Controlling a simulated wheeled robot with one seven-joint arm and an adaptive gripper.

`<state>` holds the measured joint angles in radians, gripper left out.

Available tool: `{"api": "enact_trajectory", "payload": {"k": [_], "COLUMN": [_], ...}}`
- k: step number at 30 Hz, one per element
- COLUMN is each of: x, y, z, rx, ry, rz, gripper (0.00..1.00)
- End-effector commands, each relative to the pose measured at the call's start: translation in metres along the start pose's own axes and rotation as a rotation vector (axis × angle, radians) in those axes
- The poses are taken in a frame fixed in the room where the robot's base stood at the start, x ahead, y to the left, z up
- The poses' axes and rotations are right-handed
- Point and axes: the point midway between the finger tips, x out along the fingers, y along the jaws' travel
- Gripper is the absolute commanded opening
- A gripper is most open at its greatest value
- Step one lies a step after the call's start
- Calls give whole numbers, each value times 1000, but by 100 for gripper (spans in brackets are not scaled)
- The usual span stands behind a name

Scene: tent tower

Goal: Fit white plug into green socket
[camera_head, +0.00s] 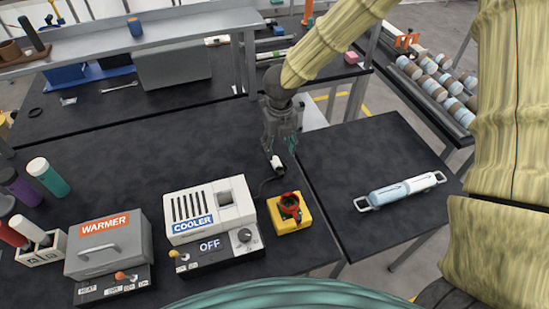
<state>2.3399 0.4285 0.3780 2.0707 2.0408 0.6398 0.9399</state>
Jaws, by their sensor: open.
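The white plug (276,162) is small, with a dark end, at the middle of the dark table. A dark cord runs from near it down toward the cooler. My gripper (282,150) points down just above the plug and is open. Whether its fingers are around or beside the plug is too small to tell. A teal patch (291,144) shows at the right finger; I cannot tell whether it is part of the gripper or something behind. I cannot make out a green socket with certainty.
The white cooler (209,212) reads OFF. A yellow box (289,213) with a red knob stands right of it, the grey warmer (108,243) left. A blue-white cylinder with handles (402,190) lies on the right table. Bottles (48,177) stand at far left. The table's middle left is clear.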

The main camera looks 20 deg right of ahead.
Motion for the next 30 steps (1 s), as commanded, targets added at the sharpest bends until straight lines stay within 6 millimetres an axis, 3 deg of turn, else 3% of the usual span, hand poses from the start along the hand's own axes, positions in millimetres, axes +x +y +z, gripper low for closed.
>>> {"api": "enact_trajectory", "payload": {"k": [9, 24, 30], "x": [34, 80, 88], "y": [3, 4, 4], "z": [17, 23, 23], "rx": [-4, -4, -3], "ry": [15, 19, 17], "rz": [-2, -2, 0], "gripper": [51, 51, 51]}}
